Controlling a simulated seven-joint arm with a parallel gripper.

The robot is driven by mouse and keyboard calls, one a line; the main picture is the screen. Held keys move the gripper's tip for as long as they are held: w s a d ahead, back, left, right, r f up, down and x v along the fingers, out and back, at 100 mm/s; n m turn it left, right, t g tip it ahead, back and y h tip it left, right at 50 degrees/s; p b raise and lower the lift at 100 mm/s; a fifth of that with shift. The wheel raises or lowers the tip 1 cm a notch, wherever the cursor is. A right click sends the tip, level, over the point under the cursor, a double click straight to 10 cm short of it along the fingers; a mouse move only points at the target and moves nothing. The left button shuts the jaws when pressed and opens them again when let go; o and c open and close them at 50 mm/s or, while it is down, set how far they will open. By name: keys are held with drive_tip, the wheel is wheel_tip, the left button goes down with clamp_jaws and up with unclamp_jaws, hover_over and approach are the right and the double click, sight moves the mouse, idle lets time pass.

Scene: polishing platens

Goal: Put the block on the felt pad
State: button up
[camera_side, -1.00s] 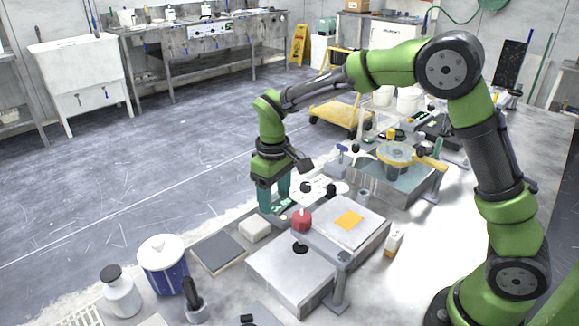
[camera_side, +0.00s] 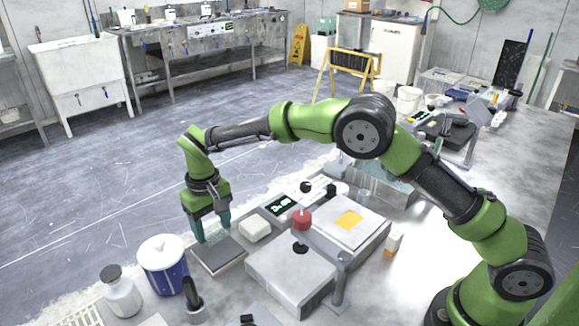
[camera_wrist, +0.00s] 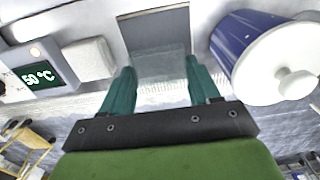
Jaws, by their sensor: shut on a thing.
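The felt pad (camera_side: 226,261) is a dark grey square on a pale base, left of the white block-like piece in the side view. It also shows at the top of the wrist view (camera_wrist: 158,33). My gripper (camera_side: 214,233) is over the pad's far part, pointing down. In the wrist view my gripper (camera_wrist: 160,72) has its teal fingers on either side of a clear, see-through block (camera_wrist: 161,66). The block also shows faintly between the fingers in the side view (camera_side: 215,238). I cannot tell whether its underside touches the pad.
A white block-like piece (camera_side: 255,229) lies right of the pad. A blue tub with a white lid (camera_side: 163,265) stands close on the left. A temperature display (camera_side: 281,205), a red knob (camera_side: 301,219) and grey platen housings (camera_side: 291,275) lie to the right.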

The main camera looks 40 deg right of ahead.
sight(213, 228)
drive_tip(key=shift+f, duration=1.95)
drive_tip(key=shift+f, duration=0.1)
drive_tip(key=o, duration=1.1)
